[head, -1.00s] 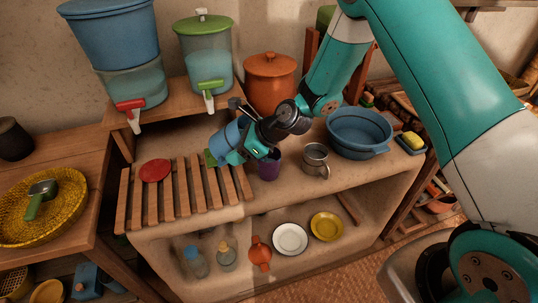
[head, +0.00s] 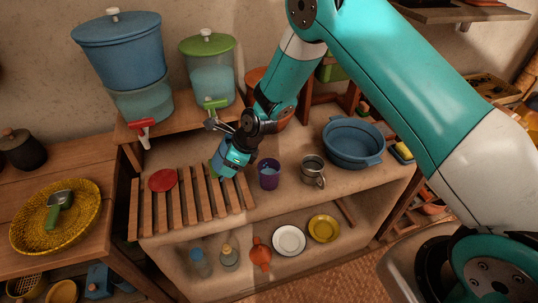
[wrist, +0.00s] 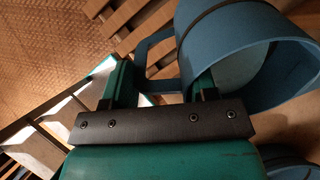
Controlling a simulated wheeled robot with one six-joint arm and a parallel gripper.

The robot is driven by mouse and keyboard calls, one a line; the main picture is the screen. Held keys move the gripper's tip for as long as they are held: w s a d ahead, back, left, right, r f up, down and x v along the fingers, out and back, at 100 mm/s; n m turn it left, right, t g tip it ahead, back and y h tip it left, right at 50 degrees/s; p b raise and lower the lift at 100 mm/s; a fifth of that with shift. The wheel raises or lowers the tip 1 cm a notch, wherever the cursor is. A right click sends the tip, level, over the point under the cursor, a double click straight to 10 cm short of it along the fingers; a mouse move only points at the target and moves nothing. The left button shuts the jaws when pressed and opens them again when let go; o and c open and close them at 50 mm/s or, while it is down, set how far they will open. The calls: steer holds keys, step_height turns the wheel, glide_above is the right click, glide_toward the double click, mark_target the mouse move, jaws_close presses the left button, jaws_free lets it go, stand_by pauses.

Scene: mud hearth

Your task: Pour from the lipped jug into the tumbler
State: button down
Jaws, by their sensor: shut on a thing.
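The blue lipped jug (wrist: 262,45) is in my gripper, its mouth turned sideways in the wrist view. My gripper (wrist: 160,85) is shut on the jug's handle, with a finger on either side. In the head view the jug (head: 238,156) is partly hidden by my gripper (head: 229,170), above the right end of the slatted rack. The purple tumbler (head: 269,176) stands upright on the counter, just right of the jug and apart from it.
A metal mug (head: 312,170) and a blue basin (head: 354,140) stand right of the tumbler. The slatted rack (head: 190,205) with a red lid (head: 162,180) lies to the left. Two water dispensers (head: 120,50) and an orange pot (head: 256,76) stand behind.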

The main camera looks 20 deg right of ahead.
steer(key=shift+d+f, duration=0.2)
steer(key=a+g+h, duration=0.1)
steer(key=w+a+h, duration=0.1)
steer(key=h, duration=0.1)
steer(key=w+a+f+g+h, duration=0.1)
steer(key=a+h, duration=0.1)
steer(key=shift+g, duration=0.3)
